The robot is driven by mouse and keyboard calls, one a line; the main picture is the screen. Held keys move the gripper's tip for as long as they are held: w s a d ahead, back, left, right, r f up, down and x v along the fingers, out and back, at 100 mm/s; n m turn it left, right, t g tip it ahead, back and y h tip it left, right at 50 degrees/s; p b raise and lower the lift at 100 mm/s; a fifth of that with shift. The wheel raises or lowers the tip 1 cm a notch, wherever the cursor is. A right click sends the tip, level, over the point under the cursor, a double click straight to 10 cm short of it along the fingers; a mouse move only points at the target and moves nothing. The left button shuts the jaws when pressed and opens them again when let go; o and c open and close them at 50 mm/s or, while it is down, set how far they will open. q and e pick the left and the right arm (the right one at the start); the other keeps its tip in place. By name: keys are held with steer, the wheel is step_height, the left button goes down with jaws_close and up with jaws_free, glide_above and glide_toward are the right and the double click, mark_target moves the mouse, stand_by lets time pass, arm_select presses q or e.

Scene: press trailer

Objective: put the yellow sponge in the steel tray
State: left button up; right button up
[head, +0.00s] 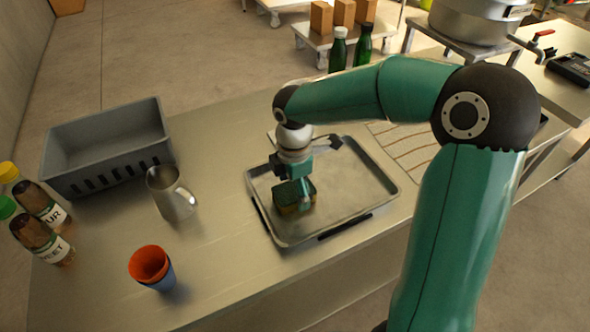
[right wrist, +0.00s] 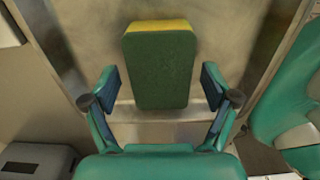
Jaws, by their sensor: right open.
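The yellow sponge (right wrist: 160,66) has a green top face and a yellow edge. In the right wrist view it lies between and just ahead of my open right fingers, with a gap on each side. In the head view the sponge (head: 286,207) is inside the steel tray (head: 352,182), toward its left part, partly hidden by my gripper. My right gripper (head: 297,193) is over the sponge, pointing down. It also shows in the right wrist view (right wrist: 160,92), open and empty. My left gripper is not in view.
A grey crate (head: 108,146), a steel jug (head: 172,192), stacked cups (head: 152,268) and two bottles (head: 40,215) stand to the left on the steel counter (head: 225,235). Two green bottles (head: 338,52) and a large pot (head: 478,20) are behind. The counter between jug and tray is clear.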

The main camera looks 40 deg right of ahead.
mark_target(294, 190)
step_height(294, 190, up, 12)
steer(key=shift+f+p, duration=0.2)
steer(key=shift+p, duration=0.1)
stand_by(0.5)
